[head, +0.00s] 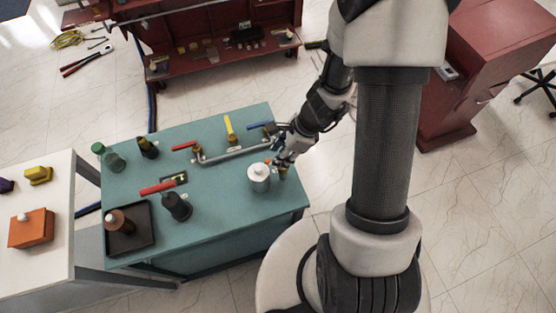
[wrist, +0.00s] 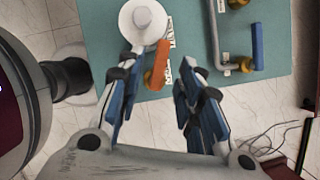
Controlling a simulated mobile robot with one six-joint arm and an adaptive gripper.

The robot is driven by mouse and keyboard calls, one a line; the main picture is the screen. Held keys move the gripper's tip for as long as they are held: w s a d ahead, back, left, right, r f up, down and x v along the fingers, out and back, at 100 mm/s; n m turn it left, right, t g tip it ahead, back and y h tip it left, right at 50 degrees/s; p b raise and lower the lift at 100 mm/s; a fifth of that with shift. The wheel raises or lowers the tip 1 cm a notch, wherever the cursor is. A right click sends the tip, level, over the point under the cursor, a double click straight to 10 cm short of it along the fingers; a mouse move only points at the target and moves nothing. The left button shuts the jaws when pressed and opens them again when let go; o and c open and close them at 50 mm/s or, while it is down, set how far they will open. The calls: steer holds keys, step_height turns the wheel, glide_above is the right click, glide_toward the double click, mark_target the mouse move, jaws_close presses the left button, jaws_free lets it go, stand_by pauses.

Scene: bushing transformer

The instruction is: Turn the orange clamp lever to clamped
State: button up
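The orange clamp lever (wrist: 160,62) shows in the wrist view as a short bar beside a white cylinder (wrist: 142,22), with a brass-coloured end (wrist: 152,82) below it. My gripper (wrist: 161,66) is open, with one blue-padded finger on each side of the lever. The lever lies closer to the left finger; I cannot tell whether they touch. In the head view my gripper (head: 282,156) is over the right end of the teal table (head: 222,222), beside the white cylinder (head: 259,178). Only a small orange part of the lever (head: 268,161) shows there.
A grey pipe (head: 235,154) with red (head: 184,145), yellow (head: 229,128) and blue (head: 261,125) handles stands behind the cylinder. The blue handle (wrist: 257,46) is right of my gripper in the wrist view. A black tray (head: 128,244) and bottles are on the table's left.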

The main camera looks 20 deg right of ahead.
steer(key=shift+b+x, duration=0.35)
steer(key=shift+x, duration=0.75)
steer(key=shift+c, duration=0.5)
jaws_close()
